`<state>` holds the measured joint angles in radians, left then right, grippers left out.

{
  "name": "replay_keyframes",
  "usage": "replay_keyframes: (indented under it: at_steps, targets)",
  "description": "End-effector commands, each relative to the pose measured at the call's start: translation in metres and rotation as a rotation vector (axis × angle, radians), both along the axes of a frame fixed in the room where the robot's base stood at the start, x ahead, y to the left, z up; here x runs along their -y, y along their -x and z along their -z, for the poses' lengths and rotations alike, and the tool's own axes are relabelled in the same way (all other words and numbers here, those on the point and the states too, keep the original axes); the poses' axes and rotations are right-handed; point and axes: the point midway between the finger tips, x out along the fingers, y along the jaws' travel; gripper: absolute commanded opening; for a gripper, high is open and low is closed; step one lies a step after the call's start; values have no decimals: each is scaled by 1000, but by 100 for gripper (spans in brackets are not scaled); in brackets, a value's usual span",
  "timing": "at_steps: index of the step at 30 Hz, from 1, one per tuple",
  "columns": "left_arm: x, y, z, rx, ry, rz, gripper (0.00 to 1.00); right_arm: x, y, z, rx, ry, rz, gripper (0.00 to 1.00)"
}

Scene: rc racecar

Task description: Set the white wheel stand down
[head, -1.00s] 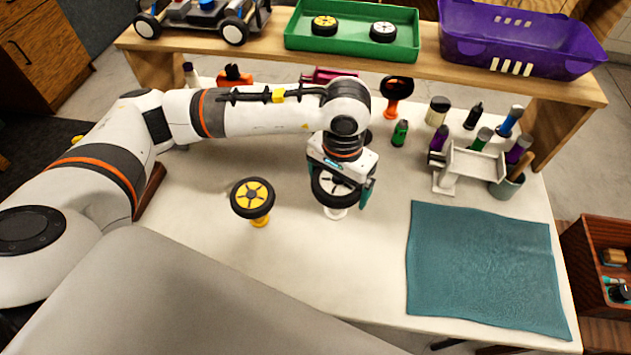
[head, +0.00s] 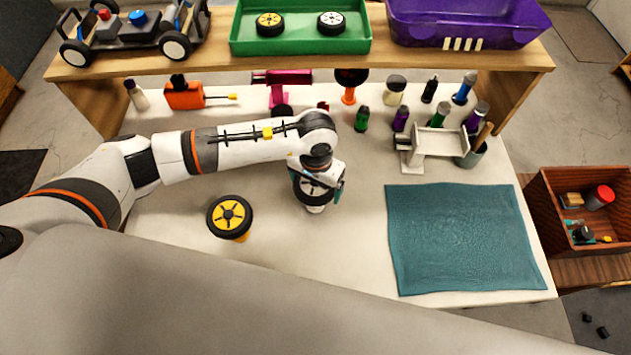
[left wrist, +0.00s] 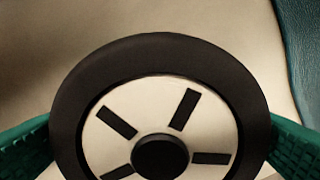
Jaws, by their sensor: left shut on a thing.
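The white wheel stand (head: 315,209) is a small white base under a black-tyred wheel (head: 310,193) with a white spoked hub. My left gripper (head: 320,184) is shut on this wheel from above, with its green fingers on either side of the tyre. In the left wrist view the white-hubbed wheel (left wrist: 160,110) fills the middle, between the two fingers. The stand's base is low over the white table (head: 290,250); I cannot tell for sure whether it touches. My right gripper is not in view.
A yellow-hubbed wheel (head: 230,214) on a yellow stand is to the left. A teal mat (head: 460,240) lies to the right. Bottles, tools and a white rack (head: 435,142) stand behind. A wooden shelf (head: 300,62) spans the back, holding a green tray (head: 300,45).

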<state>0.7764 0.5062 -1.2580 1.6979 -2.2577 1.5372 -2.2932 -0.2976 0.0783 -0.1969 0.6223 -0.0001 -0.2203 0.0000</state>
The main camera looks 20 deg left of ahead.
Motion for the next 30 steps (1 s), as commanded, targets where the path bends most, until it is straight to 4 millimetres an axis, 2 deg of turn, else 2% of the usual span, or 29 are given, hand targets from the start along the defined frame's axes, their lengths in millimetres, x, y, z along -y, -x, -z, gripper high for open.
replay_keyframes:
  at_steps: [4, 12, 13, 14, 24, 26, 30]
  targets:
    - [0, 0, 3, 2, 0, 2, 67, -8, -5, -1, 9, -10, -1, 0]
    - [0, 0, 7, 2, 0, 1, 67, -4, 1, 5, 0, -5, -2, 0]
    - [0, 0, 6, 1, 0, 1, 97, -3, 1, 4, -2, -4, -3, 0]
    - [0, 0, 6, 1, 0, 1, 100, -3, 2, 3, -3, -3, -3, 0]
    - [0, -1, -1, 3, 2, 1, 100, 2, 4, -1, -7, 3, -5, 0]
    - [0, -2, -9, 5, 2, 0, 100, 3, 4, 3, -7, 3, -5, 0]
    - [0, -2, -37, 8, 2, 2, 100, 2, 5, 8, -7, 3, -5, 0]
